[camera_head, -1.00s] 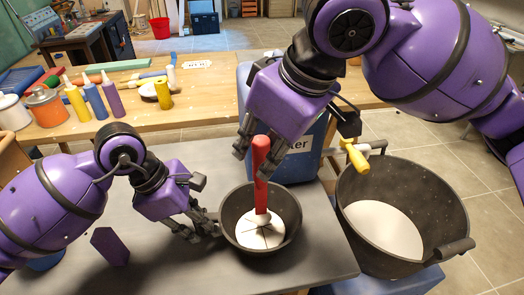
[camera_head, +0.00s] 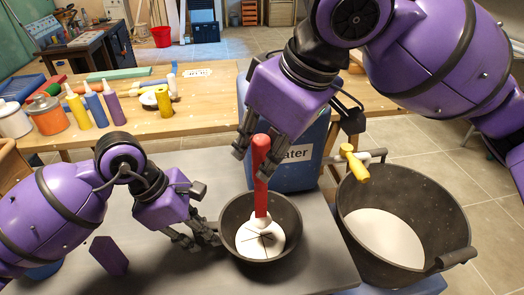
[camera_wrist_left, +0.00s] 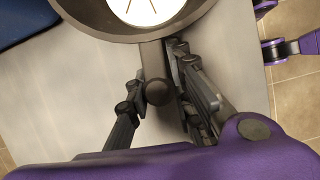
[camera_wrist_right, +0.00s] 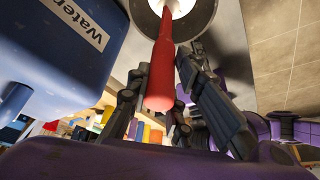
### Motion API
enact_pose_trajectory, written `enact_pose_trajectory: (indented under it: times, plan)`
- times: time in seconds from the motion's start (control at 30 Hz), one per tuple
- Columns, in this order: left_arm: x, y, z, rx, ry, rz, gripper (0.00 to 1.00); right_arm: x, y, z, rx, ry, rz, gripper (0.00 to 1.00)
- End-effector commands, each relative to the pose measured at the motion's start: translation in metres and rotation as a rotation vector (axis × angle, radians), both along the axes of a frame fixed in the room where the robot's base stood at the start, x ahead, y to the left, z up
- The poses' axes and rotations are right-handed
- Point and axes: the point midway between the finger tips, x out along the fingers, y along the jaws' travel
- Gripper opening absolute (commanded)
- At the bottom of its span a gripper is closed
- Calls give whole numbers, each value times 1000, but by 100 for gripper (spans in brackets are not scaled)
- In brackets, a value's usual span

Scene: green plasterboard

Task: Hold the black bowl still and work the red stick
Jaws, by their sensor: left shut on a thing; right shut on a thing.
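The black bowl (camera_head: 286,214) stands on the grey table and holds a white mass with dark lines across it. My left gripper (camera_head: 203,235) is at its left side, shut on the bowl's short handle; the handle (camera_wrist_left: 156,68) shows between the fingers in the left wrist view. The red stick (camera_head: 261,178) stands nearly upright in the bowl, its lower end at the white mass. My right gripper (camera_head: 250,146) is shut on its upper part from above. The stick (camera_wrist_right: 162,75) also shows between the fingers in the right wrist view.
A blue water container (camera_head: 293,174) with a yellow-handled tap (camera_head: 354,162) stands behind the bowl. A large black tub (camera_head: 440,215) with white contents is at right. A purple block (camera_head: 109,256) lies on the grey table (camera_head: 165,275). Several bottles stand on the wooden bench (camera_head: 215,103).

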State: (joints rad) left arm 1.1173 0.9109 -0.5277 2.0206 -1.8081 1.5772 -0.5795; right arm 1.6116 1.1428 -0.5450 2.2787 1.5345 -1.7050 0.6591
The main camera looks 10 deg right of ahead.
Motion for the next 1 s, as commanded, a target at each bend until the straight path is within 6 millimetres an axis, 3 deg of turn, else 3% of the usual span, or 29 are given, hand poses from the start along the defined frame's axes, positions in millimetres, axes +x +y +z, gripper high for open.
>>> enact_pose_trajectory:
  times: [1.0]
  plan:
    - [0,0,0,1,0,-1,0,0,0,21,0,0,0,0]
